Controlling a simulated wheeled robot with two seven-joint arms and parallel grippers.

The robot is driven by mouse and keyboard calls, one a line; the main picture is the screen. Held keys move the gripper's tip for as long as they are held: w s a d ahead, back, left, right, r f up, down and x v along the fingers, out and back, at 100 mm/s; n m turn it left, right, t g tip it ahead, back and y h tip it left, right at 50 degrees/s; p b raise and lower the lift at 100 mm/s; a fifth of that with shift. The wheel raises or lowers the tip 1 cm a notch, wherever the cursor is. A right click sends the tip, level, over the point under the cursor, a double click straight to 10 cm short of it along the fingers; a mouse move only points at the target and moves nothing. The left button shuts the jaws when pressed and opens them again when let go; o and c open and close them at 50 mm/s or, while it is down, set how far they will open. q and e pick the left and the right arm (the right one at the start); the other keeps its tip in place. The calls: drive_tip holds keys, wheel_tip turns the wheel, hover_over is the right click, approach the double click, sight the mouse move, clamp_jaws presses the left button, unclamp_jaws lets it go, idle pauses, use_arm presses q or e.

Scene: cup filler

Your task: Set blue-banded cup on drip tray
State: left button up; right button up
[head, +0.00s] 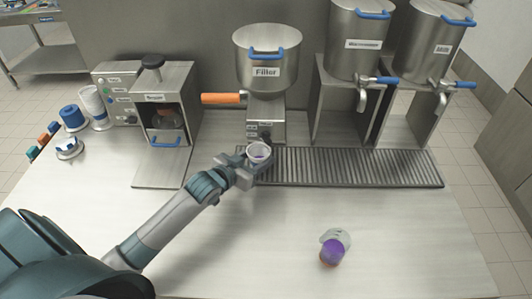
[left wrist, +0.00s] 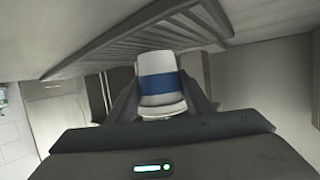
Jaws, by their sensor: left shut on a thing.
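The blue-banded cup (head: 258,152) is white and stands at the left end of the drip tray, below the filler. Its blue band is clear on the cup (left wrist: 158,85) in the left wrist view. My left gripper (left wrist: 160,103) is shut on the cup, with a finger on either side; in the head view the left gripper (head: 245,165) reaches it from the lower left. The drip tray (head: 350,168) is a long ribbed metal grid. I cannot tell whether the cup's base touches the tray. My right gripper is not in view.
The filler (head: 267,60) with an orange handle (head: 223,99) stands behind the cup. Two metal dispensers with blue-handled taps (head: 384,80) stand right of it. A purple and clear object (head: 334,247) lies on the front right of the table. An open metal box (head: 163,105) stands at left.

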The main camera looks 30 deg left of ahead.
use_arm(q)
drive_tip(key=shift+w+r, duration=0.15)
drive_tip(key=shift+w, duration=0.45)
drive_tip(key=shift+w+d+p, duration=0.2)
drive_tip(key=shift+w+p, duration=0.35)
drive_tip(key=shift+w, duration=0.65)
drive_tip(key=shift+w+d+f+p, duration=0.1)
drive_tip(key=shift+f+p, duration=0.1)
drive_tip(key=shift+f, duration=0.2)
drive_tip(key=shift+w+f+p, duration=0.1)
drive_tip(key=shift+f+p, duration=0.05)
drive_tip(key=shift+f, duration=0.25)
drive_tip(key=shift+s+f, duration=0.1)
drive_tip(key=shift+f, duration=0.1)
drive_tip(key=o, duration=1.1)
